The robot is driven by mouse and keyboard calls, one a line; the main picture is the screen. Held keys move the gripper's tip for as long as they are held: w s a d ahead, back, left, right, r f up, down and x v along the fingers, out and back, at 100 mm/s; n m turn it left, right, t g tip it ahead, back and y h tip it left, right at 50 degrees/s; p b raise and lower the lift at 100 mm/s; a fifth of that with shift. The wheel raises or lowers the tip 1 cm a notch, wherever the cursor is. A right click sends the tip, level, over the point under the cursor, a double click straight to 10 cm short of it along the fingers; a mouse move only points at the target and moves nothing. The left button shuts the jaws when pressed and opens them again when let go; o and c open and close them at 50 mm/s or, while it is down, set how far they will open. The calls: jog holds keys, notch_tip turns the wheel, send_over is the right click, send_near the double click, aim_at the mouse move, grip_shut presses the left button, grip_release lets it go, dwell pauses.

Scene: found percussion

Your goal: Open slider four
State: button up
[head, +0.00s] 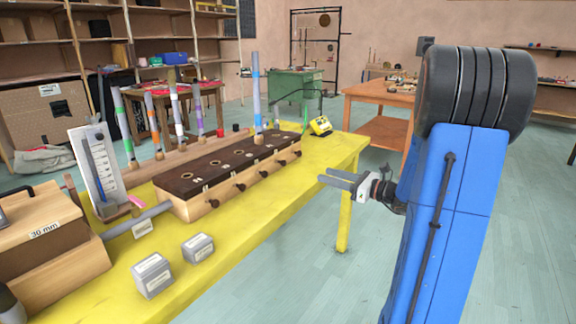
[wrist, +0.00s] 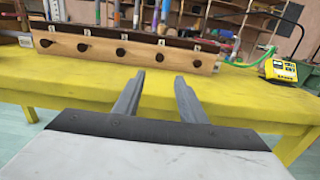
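A long wooden box with a dark top (head: 188,181) stands on the yellow table; its front face also shows in the wrist view (wrist: 102,51). Several dark round knobs stick out in a row along that face. The knob second from the right (wrist: 160,57) is almost straight ahead of my fingers; it also shows in the head view (head: 281,163). Small labels above the knobs are too small to read. My gripper (head: 324,175) is open and empty, out past the table's right edge and apart from the box. Both fingers show in the wrist view (wrist: 160,75).
The yellow table (head: 235,238) has bare surface before the box. Two small grey blocks (head: 153,276) (head: 198,248) lie near the front. A yellow meter (head: 320,126) sits past the box's far end. Floor right of the table is clear.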

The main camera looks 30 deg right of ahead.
aim_at(285, 163)
jog(key=x, duration=1.7)
jog(key=shift+w+a, duration=0.1)
jog(key=shift+w, duration=0.05)
jog(key=shift+c, duration=0.7)
